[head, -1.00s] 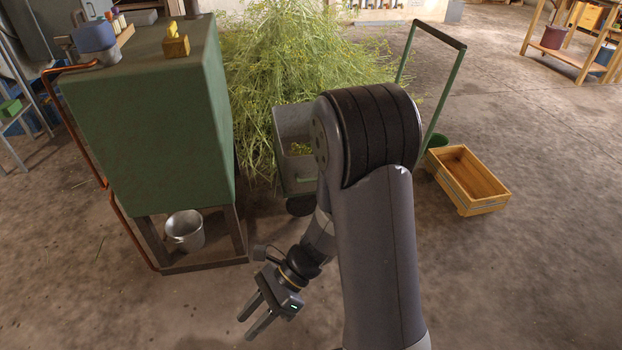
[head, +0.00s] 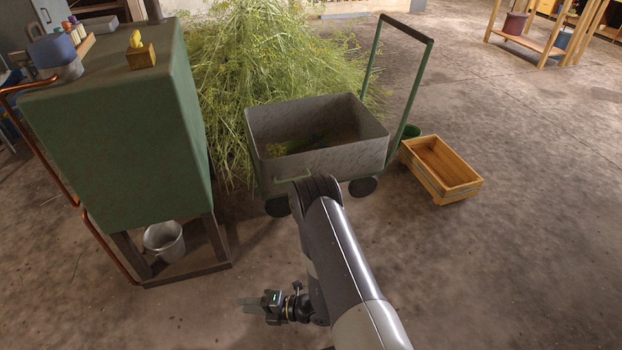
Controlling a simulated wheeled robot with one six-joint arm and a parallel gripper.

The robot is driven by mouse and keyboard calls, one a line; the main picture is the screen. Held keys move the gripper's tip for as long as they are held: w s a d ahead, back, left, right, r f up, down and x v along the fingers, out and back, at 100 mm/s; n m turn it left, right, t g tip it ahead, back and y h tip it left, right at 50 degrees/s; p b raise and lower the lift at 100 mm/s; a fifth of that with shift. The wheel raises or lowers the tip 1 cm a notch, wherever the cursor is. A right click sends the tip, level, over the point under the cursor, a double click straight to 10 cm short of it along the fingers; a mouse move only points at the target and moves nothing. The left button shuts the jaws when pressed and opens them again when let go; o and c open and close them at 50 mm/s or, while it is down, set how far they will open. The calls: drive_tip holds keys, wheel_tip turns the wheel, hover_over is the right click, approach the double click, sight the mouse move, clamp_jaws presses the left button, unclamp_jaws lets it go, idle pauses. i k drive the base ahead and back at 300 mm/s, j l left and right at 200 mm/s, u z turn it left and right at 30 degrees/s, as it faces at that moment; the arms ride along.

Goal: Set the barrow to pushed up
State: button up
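The barrow (head: 345,165) is a grey metal tub on dark wheels, with some green herb lying inside. Its tall green push handle (head: 424,85) rises at the right end. It stands right of the green still box, in front of the herb heap, with a gap of floor between box and barrow. My gripper (head: 243,304) is low over the floor at the bottom of the view, nearer than the barrow and apart from it. It points left, with nothing seen in it. Its fingers are seen too edge-on to tell the gap. My arm covers a little of the barrow's near side.
The green still box (head: 120,150) on its dark stand is at left, with a metal bucket (head: 164,240) beneath and a copper pipe (head: 75,195) beside it. A heap of herb (head: 235,75) is behind. A wooden crate (head: 440,168) sits right of the barrow.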

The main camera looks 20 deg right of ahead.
sight(356, 153)
drive_tip(key=i+j+z, duration=0.1)
drive_tip(key=z, duration=0.35)
drive_tip(key=i+j+z, duration=0.1)
drive_tip(key=z, duration=0.3)
drive_tip(key=j+z, duration=0.25)
drive_tip(key=z, duration=0.2)
drive_tip(key=i+j+z, duration=0.1)
drive_tip(key=z, duration=0.3)
drive_tip(key=j+z, duration=0.25)
drive_tip(key=j, duration=0.7)
drive_tip(key=j+z, duration=0.2)
drive_tip(key=j, duration=0.75)
drive_tip(key=k, duration=0.05)
